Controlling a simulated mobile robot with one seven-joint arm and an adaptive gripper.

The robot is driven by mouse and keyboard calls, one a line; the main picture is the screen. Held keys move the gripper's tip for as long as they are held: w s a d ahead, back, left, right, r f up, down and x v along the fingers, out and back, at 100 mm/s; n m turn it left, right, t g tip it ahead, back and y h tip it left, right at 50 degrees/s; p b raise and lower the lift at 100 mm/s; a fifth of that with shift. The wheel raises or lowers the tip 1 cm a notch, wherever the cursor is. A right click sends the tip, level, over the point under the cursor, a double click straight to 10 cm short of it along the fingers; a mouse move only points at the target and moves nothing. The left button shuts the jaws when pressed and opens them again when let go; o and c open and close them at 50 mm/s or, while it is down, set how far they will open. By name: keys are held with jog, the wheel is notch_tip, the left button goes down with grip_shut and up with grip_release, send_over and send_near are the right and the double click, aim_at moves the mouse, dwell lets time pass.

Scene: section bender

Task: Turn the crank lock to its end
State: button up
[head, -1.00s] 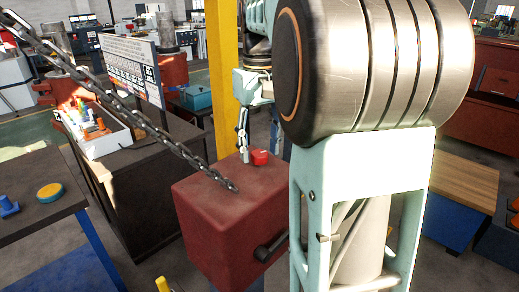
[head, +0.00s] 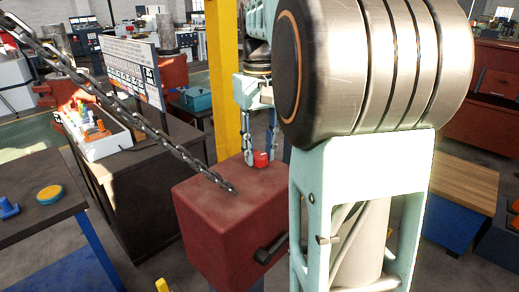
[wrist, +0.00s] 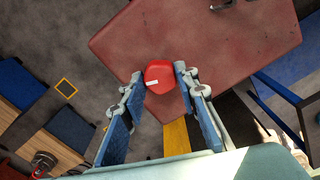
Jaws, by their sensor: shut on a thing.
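A red knob (head: 261,159) with a small white mark sits on top of the dark red box (head: 215,225); I take it to be the crank lock. In the wrist view the knob (wrist: 158,80) is near the box's edge, between my two fingertips, with its white mark on the side towards me. My gripper (head: 260,154) reaches down from above, one finger on each side of the knob, and is shut on it. A black handle (head: 270,249) stands out from the front of the box.
A heavy chain (head: 140,122) slants down to the box top from the upper left. A yellow post (head: 226,80) rises behind the box. A dark bench (head: 140,185) stands to the left. My arm hides the right side.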

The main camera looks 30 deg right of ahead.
aim_at(260, 155)
jog(key=shift+r, duration=0.1)
jog(key=m+p, duration=0.2)
jog(key=m, duration=0.2)
jog(key=shift+m+p, duration=0.7)
jog(key=shift+m, duration=1.1)
jog(key=o, duration=1.1)
jog(key=shift+o, duration=0.2)
notch_tip(260, 155, up, 12)
